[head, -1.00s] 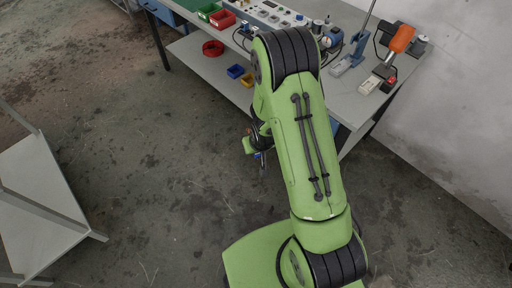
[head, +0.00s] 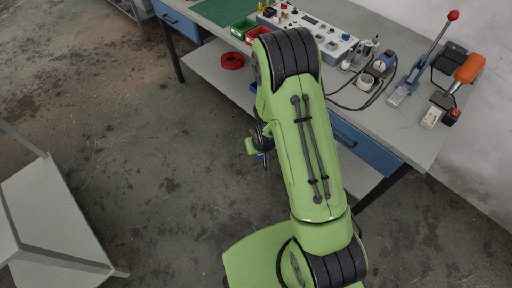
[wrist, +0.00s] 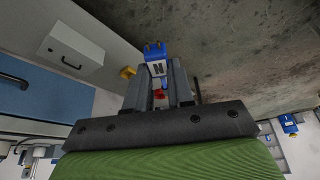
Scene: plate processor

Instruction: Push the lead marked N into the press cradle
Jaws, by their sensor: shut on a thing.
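My gripper (wrist: 158,82) is shut on a blue lead marked N (wrist: 156,52), which sticks out past the fingertips in the wrist view. A small red part shows between the fingers. In the head view my arm mostly hides the gripper; a bit of blue (head: 261,157) shows beside it, above the floor and short of the bench. A lever press (head: 420,65) with a blue-grey body and red knob stands on the bench at the right. Its cradle is too small to make out.
The grey bench (head: 425,135) has a blue drawer (head: 366,150) and a lower shelf. An orange-handled tool (head: 468,70), a control panel (head: 310,32) and green and red bins (head: 243,27) stand on it. A grey table (head: 45,215) is at left; floor between is clear.

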